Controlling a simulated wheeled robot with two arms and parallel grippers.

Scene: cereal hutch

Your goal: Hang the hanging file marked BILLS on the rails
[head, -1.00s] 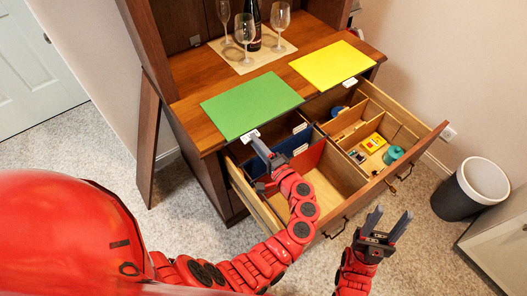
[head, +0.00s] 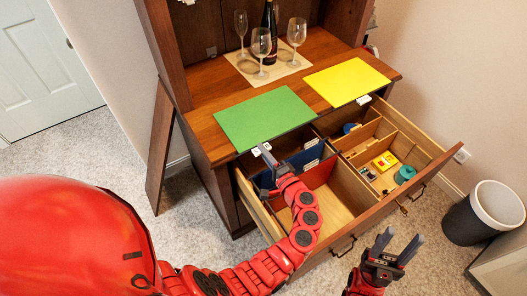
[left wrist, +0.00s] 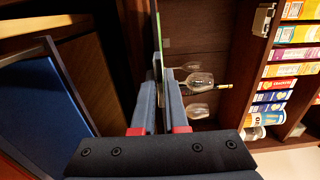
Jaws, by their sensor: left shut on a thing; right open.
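A green hanging file (head: 265,115) lies flat on the hutch counter, with a white tab (head: 261,150) at its front edge. Its lettering is too small to read. My left gripper (head: 265,153) is shut on that front edge beside the tab. In the left wrist view the green file (left wrist: 166,25) shows edge-on between the fingers. A yellow file (head: 346,80) with a white tab lies to its right; which one is marked BILLS I cannot tell. Blue (head: 300,160) and red (head: 322,172) files hang in the open drawer below. My right gripper (head: 392,248) is open and empty in front of the drawer.
The drawer's right part has wooden dividers (head: 362,137) and small items, including a teal roll (head: 404,174). Wine glasses (head: 261,45) and a bottle (head: 270,28) stand on a mat behind the files. A bin (head: 484,213) stands on the floor at right.

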